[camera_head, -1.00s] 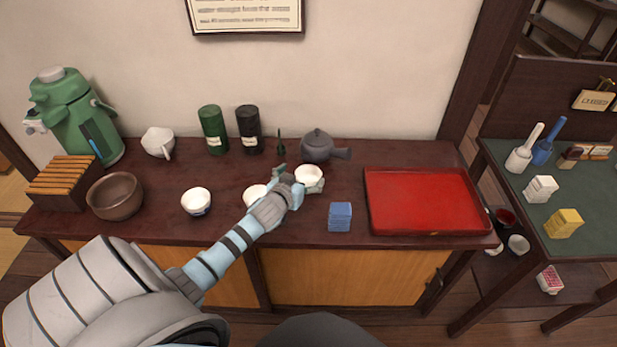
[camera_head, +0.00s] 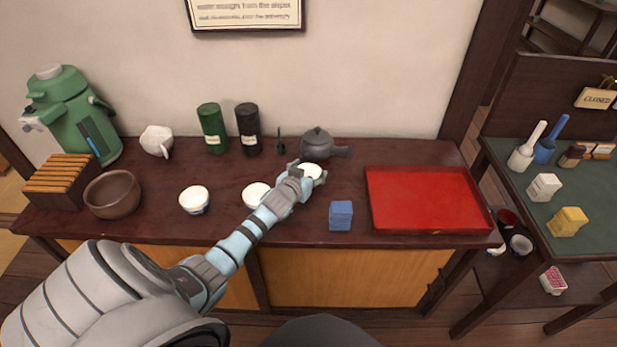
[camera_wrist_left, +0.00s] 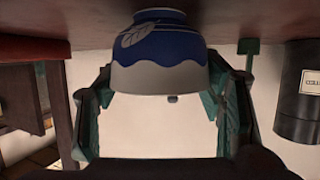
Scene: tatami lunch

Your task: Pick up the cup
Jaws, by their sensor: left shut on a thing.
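Three small white cups stand in a row on the dark wooden counter. The right one (camera_head: 312,171) is at my left gripper (camera_head: 303,175), just in front of the grey teapot. In the left wrist view this cup (camera_wrist_left: 160,50) is white with a blue band and a leaf pattern, and it sits between the two fingers (camera_wrist_left: 165,105). My left gripper is shut on it. The middle cup (camera_head: 256,194) is partly hidden by my left arm, and the left cup (camera_head: 194,200) is clear of it. My right gripper is not in view.
The teapot (camera_head: 318,143) stands right behind the held cup. A blue block (camera_head: 341,215) and a red tray (camera_head: 425,228) are to the right. A brown bowl (camera_head: 113,194), a white pitcher (camera_head: 156,140) and a green flask (camera_head: 72,115) stand left. Counter space before the teapot is narrow.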

